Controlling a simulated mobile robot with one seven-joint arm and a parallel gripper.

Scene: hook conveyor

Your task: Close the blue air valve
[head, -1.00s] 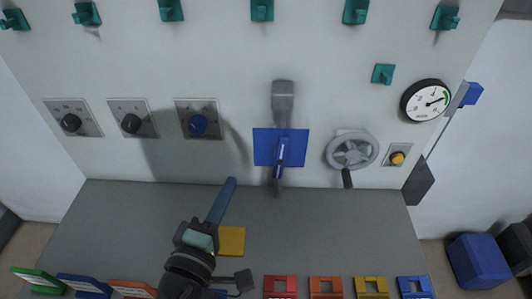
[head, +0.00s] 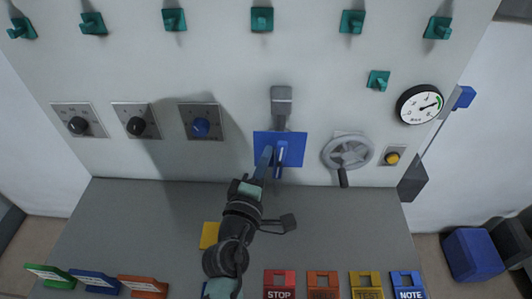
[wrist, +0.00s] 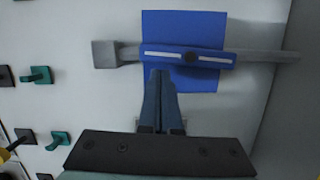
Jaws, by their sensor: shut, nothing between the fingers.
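The blue air valve has a blue back plate (head: 293,140) on the grey wall, with a grey pipe (head: 281,105) running vertically across it. Its blue lever (head: 281,155), marked with white stripes, lies in line with the pipe. In the wrist view the lever (wrist: 215,57) and pipe (wrist: 270,56) run sideways across the plate (wrist: 180,20). My gripper (head: 266,153) is shut and empty, its tips just left of the lever in the head view. In the wrist view the fingertips (wrist: 160,76) are at the lever's edge; I cannot tell whether they touch it.
A grey handwheel (head: 347,151) and a yellow button (head: 392,158) are to the right. Green hooks (head: 262,19) line the top. Coloured tags (head: 280,283) stand along the front of the grey ledge (head: 140,210).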

